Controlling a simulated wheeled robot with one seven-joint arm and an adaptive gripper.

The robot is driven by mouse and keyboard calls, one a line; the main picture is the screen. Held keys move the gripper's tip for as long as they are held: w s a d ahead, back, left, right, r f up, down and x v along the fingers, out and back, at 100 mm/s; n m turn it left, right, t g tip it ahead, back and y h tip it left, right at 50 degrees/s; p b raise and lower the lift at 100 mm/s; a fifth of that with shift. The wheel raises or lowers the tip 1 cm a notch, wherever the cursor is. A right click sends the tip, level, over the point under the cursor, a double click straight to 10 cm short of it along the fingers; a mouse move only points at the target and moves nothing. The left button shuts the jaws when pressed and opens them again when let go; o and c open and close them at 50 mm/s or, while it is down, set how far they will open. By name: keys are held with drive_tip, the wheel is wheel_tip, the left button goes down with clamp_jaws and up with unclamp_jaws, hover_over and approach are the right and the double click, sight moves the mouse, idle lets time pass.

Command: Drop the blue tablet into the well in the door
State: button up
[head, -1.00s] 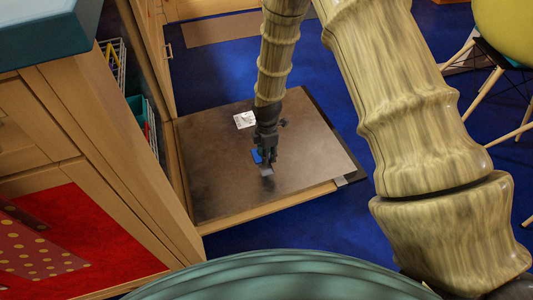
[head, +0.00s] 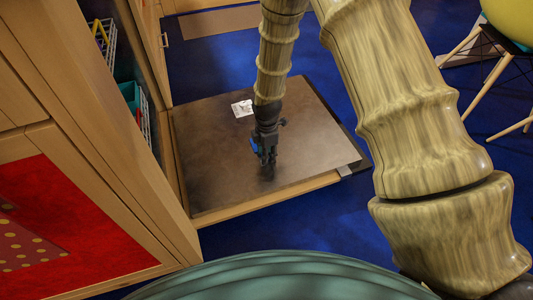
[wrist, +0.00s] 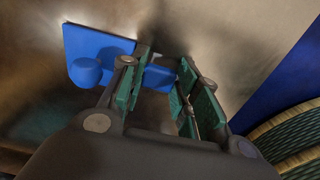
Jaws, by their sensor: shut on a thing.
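The door (head: 215,170) lies open and flat, its brown inner face up. My gripper (head: 268,172) points down over its middle, close to the surface. In the wrist view, the fingers (wrist: 158,92) are shut on a blue piece, the blue tablet (wrist: 157,77), partly hidden by them. The panel's edge also shows beside my gripper in the head view (head: 253,143). The well is hidden behind my gripper, and I cannot tell whether the tablet touches it.
A wooden cabinet (head: 95,130) with a red panel (head: 75,215) stands at the left. Racks (head: 133,95) show inside the opening. Blue floor (head: 320,215) is clear around the door; a chair (head: 500,55) stands at right.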

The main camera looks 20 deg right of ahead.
drive_tip(key=shift+f, duration=0.35)
drive_tip(key=o, duration=0.8)
drive_tip(key=shift+f, duration=0.25)
drive_tip(key=shift+o, duration=0.2)
drive_tip(key=shift+d+r, duration=0.1)
drive_tip(key=shift+r, duration=0.1)
wheel_tip(320, 180, up, 12)
idle(0.7)
